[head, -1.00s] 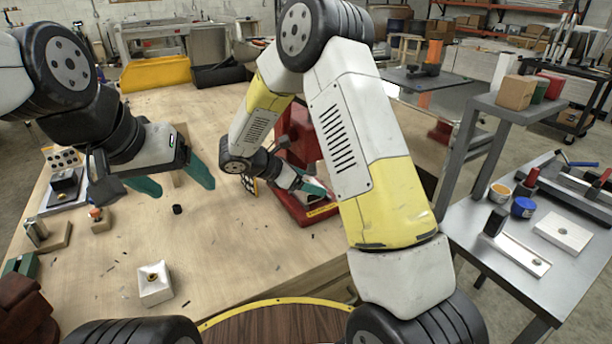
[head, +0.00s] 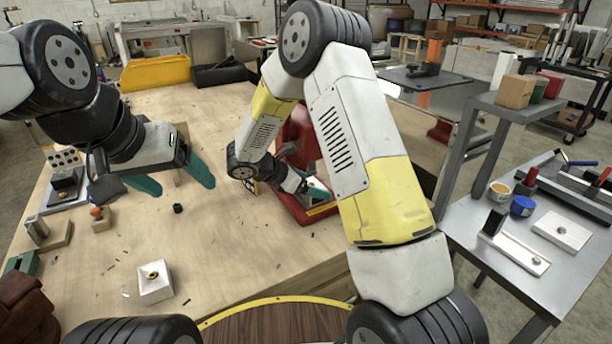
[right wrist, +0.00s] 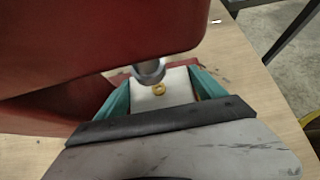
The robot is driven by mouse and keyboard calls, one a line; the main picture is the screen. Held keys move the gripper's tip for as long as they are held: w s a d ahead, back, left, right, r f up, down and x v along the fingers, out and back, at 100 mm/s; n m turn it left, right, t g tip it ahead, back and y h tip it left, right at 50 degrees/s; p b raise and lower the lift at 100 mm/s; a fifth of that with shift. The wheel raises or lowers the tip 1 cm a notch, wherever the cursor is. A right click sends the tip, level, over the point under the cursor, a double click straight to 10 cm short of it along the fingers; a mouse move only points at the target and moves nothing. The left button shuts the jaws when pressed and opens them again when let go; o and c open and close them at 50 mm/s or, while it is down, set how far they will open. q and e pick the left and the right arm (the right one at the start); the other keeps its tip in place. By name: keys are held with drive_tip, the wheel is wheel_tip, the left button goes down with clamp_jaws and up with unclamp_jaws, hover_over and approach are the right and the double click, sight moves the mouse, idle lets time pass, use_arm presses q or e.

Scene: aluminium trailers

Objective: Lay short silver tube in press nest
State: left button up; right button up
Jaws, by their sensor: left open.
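My left gripper (head: 175,178) is open and empty above the wooden bench, its teal fingers apart. My right gripper (head: 314,190) is at the red press (head: 300,150), its fingers partly hidden by my own arm. In the right wrist view its teal fingers (right wrist: 160,92) stand on both sides of a white block (right wrist: 178,78) with a brass ring (right wrist: 159,89). I cannot tell whether they grip it. A silver cylinder (right wrist: 148,72) shows just above the block, under the red press head (right wrist: 110,45); I cannot tell whether it is the short tube or part of the press.
Fixtures line the bench's left side. A yellow bin (head: 155,72) is at the back. A grey side table (head: 490,270) stands at right.

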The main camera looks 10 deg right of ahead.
drive_tip(key=shift+s+f, duration=0.1)
drive_tip(key=shift+f, duration=0.3)
drive_tip(key=shift+a+r, duration=0.15)
drive_tip(key=shift+r, duration=0.45)
drive_tip(key=v, duration=1.1)
drive_tip(key=shift+a+r, duration=0.25)
drive_tip(key=shift+r, duration=0.15)
